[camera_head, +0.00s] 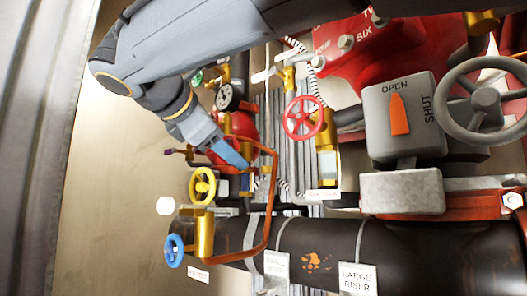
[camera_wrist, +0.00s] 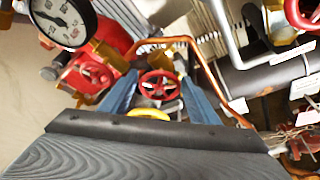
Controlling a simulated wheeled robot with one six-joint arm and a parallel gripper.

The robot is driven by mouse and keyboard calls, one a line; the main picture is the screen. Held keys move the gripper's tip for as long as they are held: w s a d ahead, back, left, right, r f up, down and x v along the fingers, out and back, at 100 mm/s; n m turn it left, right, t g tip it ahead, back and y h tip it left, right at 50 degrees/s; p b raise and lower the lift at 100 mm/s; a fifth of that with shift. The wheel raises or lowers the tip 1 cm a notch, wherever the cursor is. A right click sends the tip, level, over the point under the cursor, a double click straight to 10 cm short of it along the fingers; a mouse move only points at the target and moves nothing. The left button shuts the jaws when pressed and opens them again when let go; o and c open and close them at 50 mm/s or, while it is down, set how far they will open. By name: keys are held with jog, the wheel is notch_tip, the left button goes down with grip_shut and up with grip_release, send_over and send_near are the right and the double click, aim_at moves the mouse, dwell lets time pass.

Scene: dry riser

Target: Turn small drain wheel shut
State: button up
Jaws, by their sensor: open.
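My gripper (camera_head: 240,162) reaches down from the upper left in the head view, its blue fingers near the orange-brown pipe. In the wrist view my gripper (camera_wrist: 159,79) is open, and a small red wheel (camera_wrist: 158,84) shows between its fingers. I cannot tell its depth or whether a finger touches it. This wheel is not clearly visible in the head view. A yellow wheel (camera_head: 202,186) stands below the gripper; its rim (camera_wrist: 150,113) shows partly in the wrist view. I see no label marking the drain wheel.
A blue wheel (camera_head: 174,250) sits at lower left. Another red wheel (camera_head: 302,118) stands right of the gripper. A bent orange-brown pipe (camera_head: 273,200) runs close by. A gauge (camera_head: 228,97), a grey OPEN/SHUT box (camera_head: 403,115) and a large grey wheel (camera_head: 485,100) surround the space.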

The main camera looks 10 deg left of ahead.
jog(key=shift+w, duration=0.2)
jog(key=shift+c, duration=0.3)
jog(key=c, duration=0.7)
